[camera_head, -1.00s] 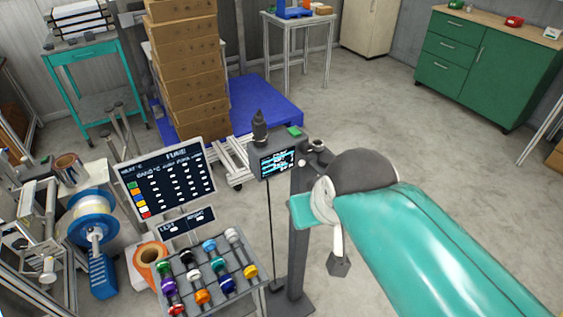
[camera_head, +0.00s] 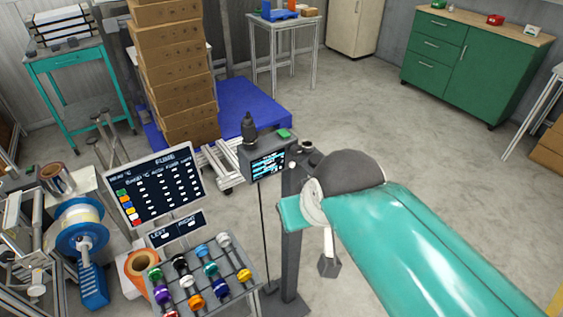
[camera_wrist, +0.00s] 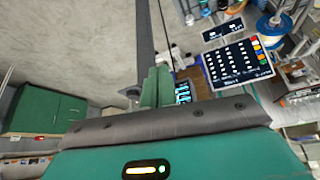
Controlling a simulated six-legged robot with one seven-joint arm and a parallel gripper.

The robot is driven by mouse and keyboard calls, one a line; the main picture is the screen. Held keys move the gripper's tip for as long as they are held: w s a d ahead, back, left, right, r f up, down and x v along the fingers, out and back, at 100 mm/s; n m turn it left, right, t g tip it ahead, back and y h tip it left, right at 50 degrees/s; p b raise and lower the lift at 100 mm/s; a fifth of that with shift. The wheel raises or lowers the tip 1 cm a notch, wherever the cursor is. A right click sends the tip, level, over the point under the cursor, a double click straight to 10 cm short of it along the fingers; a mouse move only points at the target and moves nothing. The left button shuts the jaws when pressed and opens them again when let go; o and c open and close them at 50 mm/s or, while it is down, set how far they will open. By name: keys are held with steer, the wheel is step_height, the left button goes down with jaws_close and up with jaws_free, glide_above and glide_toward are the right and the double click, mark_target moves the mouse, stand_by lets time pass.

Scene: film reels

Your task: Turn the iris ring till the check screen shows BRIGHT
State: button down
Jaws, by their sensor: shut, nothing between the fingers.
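The small check screen (camera_head: 268,165) is on a dark grey box on a stand, left of my arm. It is lit with light blue text too small to read. It also shows edge-on in the wrist view (camera_wrist: 183,92). A black ribbed cylinder (camera_head: 249,128) stands on the box, and a small round dark part (camera_head: 307,147) sits at its right. I cannot tell which bears the iris ring. My gripper (camera_wrist: 155,88) is shut and empty, its teal fingers pointing towards the stand. In the head view its teal tip (camera_head: 290,212) overlaps the post below the screen; contact is unclear.
A dark sign board (camera_head: 155,187) and a rack of coloured knobs (camera_head: 205,275) stand left of the stand. Stacked cardboard boxes (camera_head: 178,75) on a blue pallet (camera_head: 250,100) are behind. A green cabinet (camera_head: 470,65) is at the far right. The floor between is clear.

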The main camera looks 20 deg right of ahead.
steer(key=c, duration=1.2)
jaws_free()
steer(key=shift+c, duration=1)
steer(key=shift+s, duration=0.15)
